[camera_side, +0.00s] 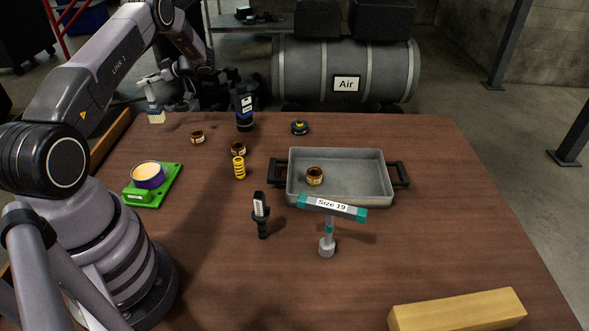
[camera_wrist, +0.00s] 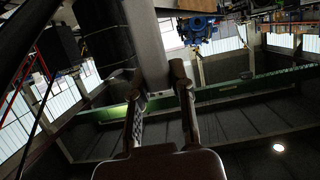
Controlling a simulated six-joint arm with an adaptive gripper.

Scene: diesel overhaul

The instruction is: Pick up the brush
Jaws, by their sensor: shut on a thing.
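The brush (camera_side: 153,104) is off the table at the far left, in the air beyond the table's back left edge. It is roughly upright, with its pale bristles pointing down. My gripper (camera_side: 161,77) is shut on the upper part of the brush and holds it from the right. In the wrist view, the two fingers of my gripper (camera_wrist: 160,98) stand on either side of a pale grey piece that seems to be the brush (camera_wrist: 150,45). The bristles are not clear in that view.
On the table are a grey tray (camera_side: 372,197) holding a bronze ring, a green fixture (camera_side: 163,186), a yellow spring (camera_side: 239,168), a dark bottle (camera_side: 244,111), a Size 19 tool (camera_side: 328,230) and a wooden block (camera_side: 460,312).

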